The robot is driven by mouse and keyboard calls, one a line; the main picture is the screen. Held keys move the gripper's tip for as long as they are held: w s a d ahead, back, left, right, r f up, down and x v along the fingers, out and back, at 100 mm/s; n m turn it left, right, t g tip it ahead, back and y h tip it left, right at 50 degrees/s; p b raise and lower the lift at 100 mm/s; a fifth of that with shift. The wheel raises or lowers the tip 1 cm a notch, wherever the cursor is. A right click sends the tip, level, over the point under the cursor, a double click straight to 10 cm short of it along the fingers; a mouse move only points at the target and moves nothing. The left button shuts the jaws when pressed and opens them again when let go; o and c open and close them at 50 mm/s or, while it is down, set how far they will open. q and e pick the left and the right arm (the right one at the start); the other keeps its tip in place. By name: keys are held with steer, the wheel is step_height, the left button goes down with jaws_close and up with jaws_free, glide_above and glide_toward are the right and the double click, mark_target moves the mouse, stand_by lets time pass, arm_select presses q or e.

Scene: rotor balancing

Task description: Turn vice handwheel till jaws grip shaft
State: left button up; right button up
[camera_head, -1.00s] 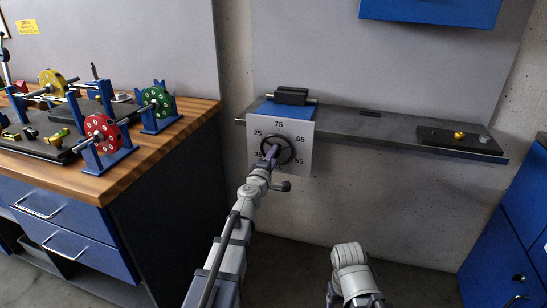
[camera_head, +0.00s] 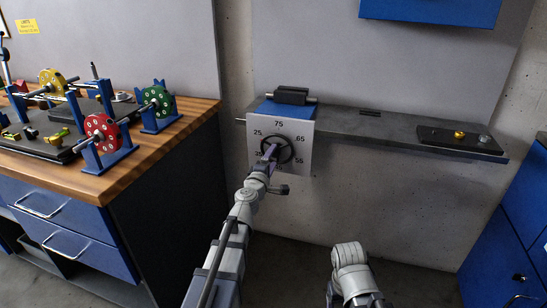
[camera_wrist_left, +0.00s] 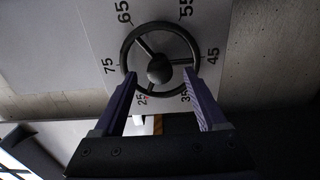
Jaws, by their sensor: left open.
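The vice handwheel (camera_head: 284,149) is a dark spoked wheel on a white dial plate (camera_head: 297,131) with numbers around it. It also shows in the left wrist view (camera_wrist_left: 172,42), with a round central hub. The blue vice (camera_head: 272,108) sits on the shelf behind the plate, with a dark jaw block and a shaft (camera_head: 291,96) at its top. Whether the jaws touch the shaft cannot be told. My left gripper (camera_head: 270,153) is at the wheel. In the left wrist view its two fingers (camera_wrist_left: 158,90) are apart, at the wheel's near rim. My right gripper is out of view.
The grey shelf (camera_head: 390,126) runs right from the vice and carries a black tray (camera_head: 460,140) with small brass and grey parts. A wooden bench (camera_head: 185,112) on the left holds coloured rotors on blue stands. A blue cabinet (camera_head: 505,245) stands at the right.

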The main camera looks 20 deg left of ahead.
arm_select(q)
steer(key=s, duration=0.6)
steer(key=shift+a, duration=0.1)
steer(key=n, duration=1)
steer(key=shift+w, duration=0.15)
steer(key=w, duration=0.7)
steer(key=shift+w, duration=0.35)
